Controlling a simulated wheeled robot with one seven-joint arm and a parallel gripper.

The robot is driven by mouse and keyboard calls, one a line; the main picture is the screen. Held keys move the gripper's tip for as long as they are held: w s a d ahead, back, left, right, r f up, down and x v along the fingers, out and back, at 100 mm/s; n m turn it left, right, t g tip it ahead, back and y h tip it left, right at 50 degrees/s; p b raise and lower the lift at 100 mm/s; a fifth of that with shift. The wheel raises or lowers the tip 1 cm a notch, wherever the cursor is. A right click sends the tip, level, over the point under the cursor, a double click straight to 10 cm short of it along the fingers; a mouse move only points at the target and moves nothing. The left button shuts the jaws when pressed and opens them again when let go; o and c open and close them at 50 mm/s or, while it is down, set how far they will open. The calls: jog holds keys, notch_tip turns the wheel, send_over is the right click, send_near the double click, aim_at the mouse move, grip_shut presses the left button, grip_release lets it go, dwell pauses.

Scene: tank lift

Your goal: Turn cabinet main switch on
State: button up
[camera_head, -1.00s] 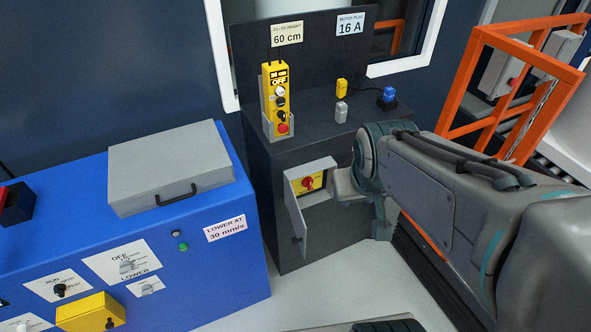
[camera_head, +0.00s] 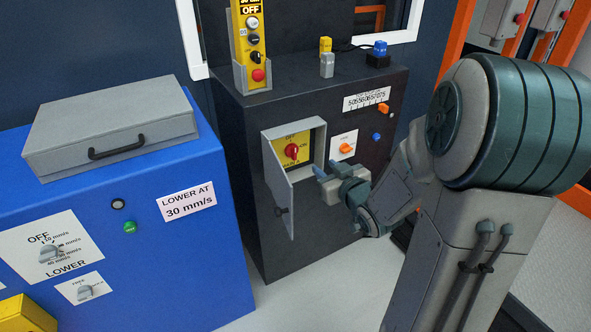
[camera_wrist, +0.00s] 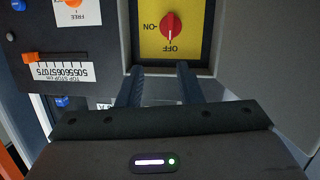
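The main switch is a red rotary knob (camera_head: 292,151) on a yellow plate (camera_head: 284,160) inside a small grey box on the dark cabinet (camera_head: 232,118). The box's door (camera_head: 278,188) hangs open. In the wrist view the red knob (camera_wrist: 171,26) has its white mark toward the OFF label; ON is to its left in that picture. My gripper (camera_head: 319,170) is in front of the box, a little right of and below the knob. In the wrist view its two fingers (camera_wrist: 160,82) are apart with nothing between them. They do not touch the knob.
An orange knob (camera_head: 346,149) on a white plate and an orange slider (camera_head: 383,108) sit right of the box. A yellow control pendant (camera_head: 250,45) stands in a holder on top. The blue console (camera_head: 130,228) with a grey case (camera_head: 112,128) fills the left.

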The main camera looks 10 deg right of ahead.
aim_at(295, 149)
jog(key=w+a+f+b, duration=0.1)
jog(key=w+b, duration=0.1)
jog(key=w, duration=0.2)
jog(key=w+a+f+t+y+b, duration=0.1)
jog(key=w+a+b, duration=0.1)
jog(key=w, duration=0.2)
jog(key=w+a+f+t+y+b, duration=0.1)
jog(key=w+b, duration=0.1)
jog(key=w, duration=0.3)
jog(key=shift+a+f, duration=0.2)
jog(key=shift+a, duration=0.15)
jog(key=shift+c, duration=0.3)
grip_shut()
jog(key=shift+a, duration=0.1)
